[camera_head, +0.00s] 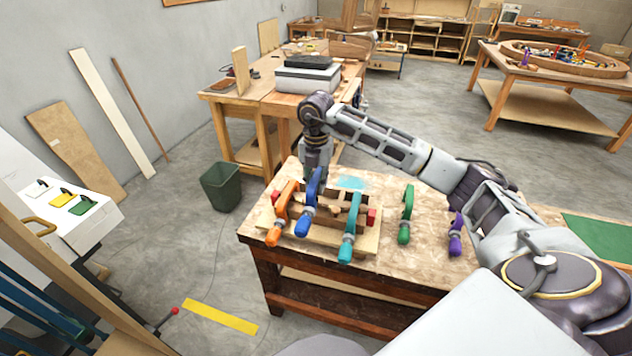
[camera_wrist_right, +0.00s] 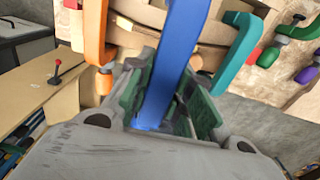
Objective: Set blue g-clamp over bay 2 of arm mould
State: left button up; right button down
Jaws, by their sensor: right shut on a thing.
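The blue g-clamp (camera_head: 309,208) is upright at the arm mould (camera_head: 335,237), between the orange clamp (camera_head: 280,212) and the teal clamp (camera_head: 350,228). My right gripper (camera_head: 316,172) reaches down from above and is shut on the blue g-clamp's upper part. In the right wrist view the blue clamp (camera_wrist_right: 170,65) runs between the green-padded fingers (camera_wrist_right: 165,100). The mould's wooden blocks show behind it. I cannot tell whether the blue clamp touches the mould, and the bay numbers are not readable. My left gripper is not in view.
A green clamp (camera_head: 406,215) and a purple clamp (camera_head: 455,235) lie on the bench (camera_head: 400,262) right of the mould. Red blocks (camera_head: 371,217) sit at the mould's ends. A dark green bin (camera_head: 221,187) stands on the floor to the left.

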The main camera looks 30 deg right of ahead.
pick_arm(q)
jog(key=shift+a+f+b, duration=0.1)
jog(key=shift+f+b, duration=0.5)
pick_arm(e)
jog(key=shift+f, duration=1)
jog(key=shift+f, duration=0.1)
jog(key=shift+f+b, duration=0.75)
jog(key=shift+f, duration=0.35)
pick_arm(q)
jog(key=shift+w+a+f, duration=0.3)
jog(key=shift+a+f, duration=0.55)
pick_arm(e)
jog(key=shift+f, duration=0.25)
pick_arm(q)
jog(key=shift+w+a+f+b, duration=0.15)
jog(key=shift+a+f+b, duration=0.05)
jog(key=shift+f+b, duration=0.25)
pick_arm(e)
jog(key=shift+f, duration=0.65)
